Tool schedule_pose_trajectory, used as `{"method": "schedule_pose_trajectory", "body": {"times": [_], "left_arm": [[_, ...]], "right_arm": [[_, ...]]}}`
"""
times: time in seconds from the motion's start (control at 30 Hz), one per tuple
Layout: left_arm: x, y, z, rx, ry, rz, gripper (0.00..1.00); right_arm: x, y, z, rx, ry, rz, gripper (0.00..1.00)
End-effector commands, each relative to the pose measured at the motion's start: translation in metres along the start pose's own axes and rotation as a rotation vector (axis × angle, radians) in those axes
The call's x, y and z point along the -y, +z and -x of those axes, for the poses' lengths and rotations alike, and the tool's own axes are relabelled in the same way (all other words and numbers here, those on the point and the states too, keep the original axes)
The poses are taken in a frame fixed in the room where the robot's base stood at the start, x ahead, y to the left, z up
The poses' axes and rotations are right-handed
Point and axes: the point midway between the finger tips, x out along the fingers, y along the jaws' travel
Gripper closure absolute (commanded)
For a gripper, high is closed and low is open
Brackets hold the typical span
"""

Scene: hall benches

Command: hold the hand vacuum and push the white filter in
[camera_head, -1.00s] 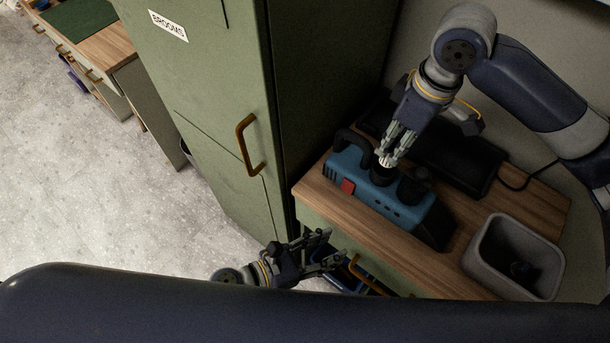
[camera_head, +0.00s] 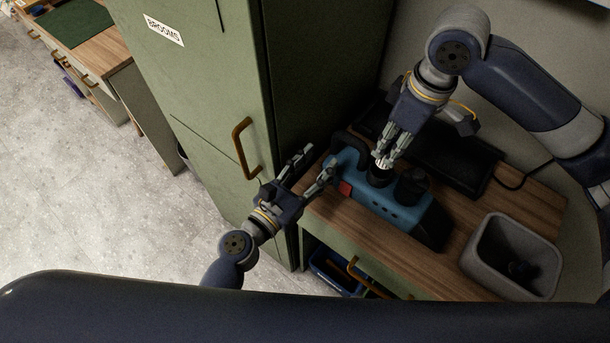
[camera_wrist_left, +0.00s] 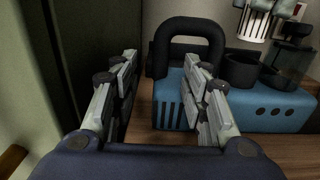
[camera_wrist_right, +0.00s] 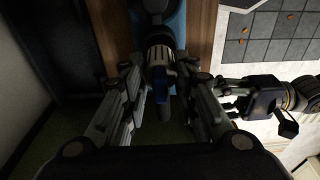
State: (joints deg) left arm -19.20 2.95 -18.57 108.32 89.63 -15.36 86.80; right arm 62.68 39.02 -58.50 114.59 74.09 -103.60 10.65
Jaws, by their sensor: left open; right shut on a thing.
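The hand vacuum (camera_head: 385,208), blue with a black loop handle and a red patch, lies on the wooden bench top. Its handle (camera_wrist_left: 187,27) stands ahead of my left gripper in the left wrist view. My left gripper (camera_head: 314,166) is open and empty at the vacuum's handle end, its fingers spread. My right gripper (camera_head: 386,158) is shut on the white filter (camera_head: 382,164), above the vacuum's middle. In the left wrist view the ribbed white filter (camera_wrist_left: 254,24) hangs over a round black socket (camera_wrist_left: 241,70), with a small gap showing.
A grey bin (camera_head: 480,262) stands at the bench's right end. A black flat case (camera_head: 455,165) lies behind the vacuum. The green broom cupboard (camera_head: 205,90) rises close to my left gripper. An open drawer with a blue thing (camera_head: 330,272) is below the bench edge.

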Motion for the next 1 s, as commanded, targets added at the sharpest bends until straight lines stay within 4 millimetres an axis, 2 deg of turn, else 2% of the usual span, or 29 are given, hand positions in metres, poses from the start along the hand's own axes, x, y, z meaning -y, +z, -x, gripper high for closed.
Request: {"method": "schedule_pose_trajectory", "body": {"times": [0.03, 0.2, 0.4, 0.8, 0.83, 1.0], "left_arm": [[0.000, 0.002, -0.012, 0.004, -0.001, -0.001, 0.58], [0.000, 0.001, -0.043, 0.002, -0.001, 0.002, 0.58], [0.001, 0.000, -0.066, 0.001, -0.001, 0.003, 0.58], [0.001, 0.000, -0.074, -0.001, -0.002, 0.001, 0.58], [0.001, 0.000, -0.074, -0.001, -0.002, 0.001, 0.61], [0.001, 0.000, -0.074, 0.000, -0.002, 0.002, 0.99]], "right_arm": [[0.000, 0.000, 0.000, 0.000, 0.000, 0.000, 0.89], [0.000, 0.000, 0.000, 0.000, 0.000, 0.000, 0.89], [0.000, 0.000, 0.000, 0.000, 0.000, 0.000, 0.89], [0.000, 0.000, 0.000, 0.000, 0.000, 0.000, 0.89], [0.000, 0.000, 0.000, 0.000, 0.000, 0.000, 0.89], [0.000, 0.000, 0.000, 0.000, 0.000, 0.000, 0.89]]}}
